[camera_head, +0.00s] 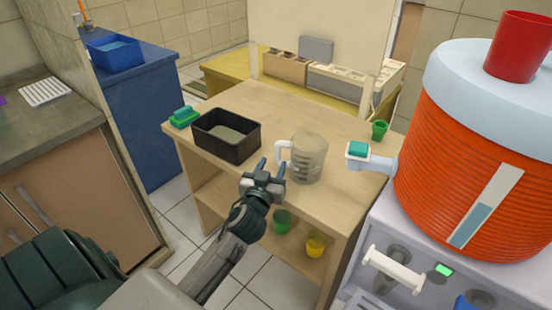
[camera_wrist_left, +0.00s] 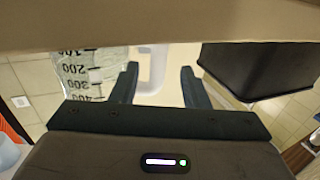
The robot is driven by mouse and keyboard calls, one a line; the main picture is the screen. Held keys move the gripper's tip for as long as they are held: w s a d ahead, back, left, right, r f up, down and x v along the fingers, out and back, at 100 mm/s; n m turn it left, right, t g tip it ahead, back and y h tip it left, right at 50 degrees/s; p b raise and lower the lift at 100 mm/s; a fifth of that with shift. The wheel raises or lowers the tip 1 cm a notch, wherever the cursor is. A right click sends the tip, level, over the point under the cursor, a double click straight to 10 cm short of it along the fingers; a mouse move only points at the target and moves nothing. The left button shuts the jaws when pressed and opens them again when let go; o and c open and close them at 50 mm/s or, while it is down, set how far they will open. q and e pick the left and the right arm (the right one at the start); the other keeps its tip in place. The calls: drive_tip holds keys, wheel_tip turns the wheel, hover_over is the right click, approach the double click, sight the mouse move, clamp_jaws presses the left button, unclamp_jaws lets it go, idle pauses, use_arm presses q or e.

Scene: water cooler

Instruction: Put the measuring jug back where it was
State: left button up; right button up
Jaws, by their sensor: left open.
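The clear measuring jug (camera_head: 312,160) stands upright on the wooden table (camera_head: 345,197), with its white handle (camera_head: 283,155) towards the left. My left gripper (camera_head: 270,165) is open and empty beside the jug, just in front of the handle. In the left wrist view, the jug's side with its printed scale (camera_wrist_left: 85,72) is at the left. The handle (camera_wrist_left: 152,68) shows between the two open fingers (camera_wrist_left: 158,84). I cannot tell how far the fingers reach around it. My right gripper is not in view.
A black bin (camera_head: 227,136) stands left of the jug and also shows in the left wrist view (camera_wrist_left: 258,65). A green object (camera_head: 184,117) and a small green cup (camera_head: 379,130) are on the table. The orange cooler (camera_head: 450,160) with its tap (camera_head: 370,158) is at the right.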

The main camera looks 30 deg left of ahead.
use_arm(q)
drive_tip(key=s+d+f+m+g+h, duration=0.2)
drive_tip(key=s+d+f+g, duration=0.2)
drive_tip(key=s, duration=1)
drive_tip(key=s+d+f+m+g+h, duration=0.2)
drive_tip(key=s+d+f+g, duration=0.2)
drive_tip(key=s+f+g, duration=0.5)
drive_tip(key=s+f, duration=0.4)
drive_tip(key=s, duration=0.1)
drive_tip(key=shift+s+d+m+h+b, duration=0.15)
drive_tip(key=shift+s+m+h+b, duration=0.15)
drive_tip(key=shift+h, duration=0.1)
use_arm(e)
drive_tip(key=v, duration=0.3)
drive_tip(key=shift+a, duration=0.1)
